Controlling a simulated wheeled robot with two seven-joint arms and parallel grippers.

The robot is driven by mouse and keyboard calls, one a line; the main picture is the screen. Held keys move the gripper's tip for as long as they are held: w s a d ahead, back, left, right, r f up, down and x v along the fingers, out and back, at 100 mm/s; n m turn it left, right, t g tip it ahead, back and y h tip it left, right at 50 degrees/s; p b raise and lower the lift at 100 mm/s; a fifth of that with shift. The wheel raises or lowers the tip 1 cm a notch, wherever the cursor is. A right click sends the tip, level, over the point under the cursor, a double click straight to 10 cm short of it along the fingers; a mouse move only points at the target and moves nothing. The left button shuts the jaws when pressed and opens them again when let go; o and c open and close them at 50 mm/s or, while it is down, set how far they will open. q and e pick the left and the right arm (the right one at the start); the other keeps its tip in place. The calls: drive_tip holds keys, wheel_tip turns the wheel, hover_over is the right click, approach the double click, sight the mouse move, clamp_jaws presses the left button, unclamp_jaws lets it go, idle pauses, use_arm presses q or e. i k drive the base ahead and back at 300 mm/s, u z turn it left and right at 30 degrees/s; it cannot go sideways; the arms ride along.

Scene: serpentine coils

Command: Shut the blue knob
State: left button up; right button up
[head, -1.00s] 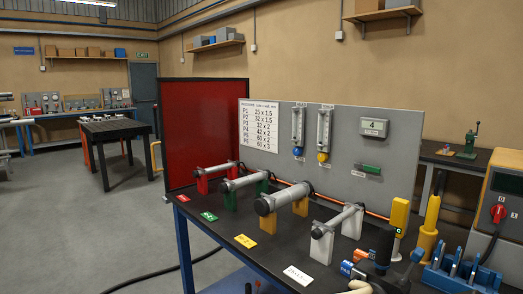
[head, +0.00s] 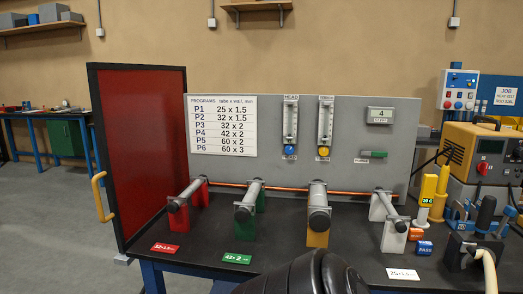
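The blue knob (head: 290,150) sits at the foot of the left flow meter (head: 290,122) on the grey upright panel (head: 245,172). A small label is just below it, too small to read. The right flow meter (head: 325,122) beside it has a yellow knob (head: 323,151). Whether the blue knob is open or shut cannot be told from here. Neither of my grippers shows. A black rounded part of my own arm comes in at the bottom middle, well below and apart from the knob.
Several metal tubes on red, green, yellow and white stands line the black bench (head: 210,237) before the panel. A copper pipe (head: 278,188) runs behind them. A red screen (head: 140,150) stands left; tools and an orange machine (head: 475,152) stand right.

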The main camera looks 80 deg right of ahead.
sight(289, 149)
drive_tip(key=z, duration=1.1)
drive_tip(key=i, duration=1.2)
drive_tip(key=z, duration=1.25)
